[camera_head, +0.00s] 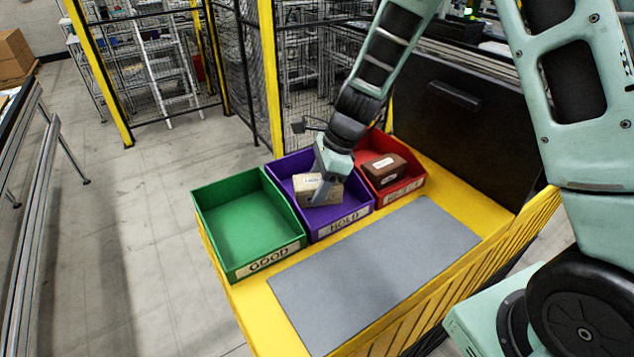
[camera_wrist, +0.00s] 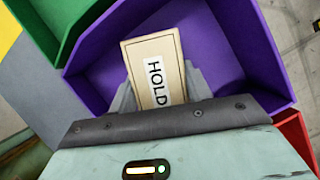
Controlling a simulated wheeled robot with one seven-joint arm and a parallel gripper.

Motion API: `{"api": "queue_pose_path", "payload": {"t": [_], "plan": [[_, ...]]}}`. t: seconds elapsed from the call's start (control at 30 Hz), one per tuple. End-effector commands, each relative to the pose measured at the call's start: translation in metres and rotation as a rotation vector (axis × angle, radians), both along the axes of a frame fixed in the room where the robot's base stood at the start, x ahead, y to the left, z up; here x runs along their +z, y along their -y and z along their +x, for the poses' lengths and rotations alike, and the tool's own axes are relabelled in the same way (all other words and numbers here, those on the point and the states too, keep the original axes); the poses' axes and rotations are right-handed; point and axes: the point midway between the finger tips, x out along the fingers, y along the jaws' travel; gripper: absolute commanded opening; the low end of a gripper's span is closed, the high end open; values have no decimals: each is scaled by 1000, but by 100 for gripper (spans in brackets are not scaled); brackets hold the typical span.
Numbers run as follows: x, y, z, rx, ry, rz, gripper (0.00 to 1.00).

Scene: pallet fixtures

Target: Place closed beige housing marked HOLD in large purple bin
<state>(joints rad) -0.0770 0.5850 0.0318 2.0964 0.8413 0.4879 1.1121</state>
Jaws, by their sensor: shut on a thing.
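The beige housing (camera_head: 309,187) is a closed box with a white label. In the wrist view the housing (camera_wrist: 145,62) shows HOLD on its label. My gripper (camera_head: 324,190) is shut on it, with a finger on each side. The large purple bin (camera_head: 345,222) is marked HOLD on its front. The housing is over or inside this bin, within its walls as seen from both cameras. The wrist view also shows the purple bin (camera_wrist: 235,40) around it. I cannot tell whether the housing touches the bin floor.
An empty green bin (camera_head: 245,222) marked GOOD stands to the left. A red bin (camera_head: 408,187) stands to the right with a brown housing (camera_head: 384,169) in it. A bare grey mat (camera_head: 375,275) lies in front on the yellow table (camera_head: 240,295). A dark panel (camera_head: 455,110) rises behind.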

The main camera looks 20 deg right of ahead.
Motion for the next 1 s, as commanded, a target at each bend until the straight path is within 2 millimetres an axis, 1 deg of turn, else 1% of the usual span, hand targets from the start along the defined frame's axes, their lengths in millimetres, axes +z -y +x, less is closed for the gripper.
{"api": "queue_pose_path", "payload": {"t": [0.2, 0.33, 0.37, 0.4, 0.43, 0.67, 0.8, 0.87, 1.0], "plan": [[0, 0, 0, 0, 1, 0, 22], [-4, 0, 0, 0, 1, 0, 22], [-3, 0, 0, 0, 1, 0, 57], [-3, 0, 0, 0, 1, 0, 68], [-3, 0, 0, 0, 0, 0, 71], [-2, 0, 0, 0, 1, 0, 71], [4, 1, 1, 0, 3, 0, 71], [10, 4, 0, 0, 5, 0, 71], [34, 14, -1, -1, 7, 0, 71]]}}
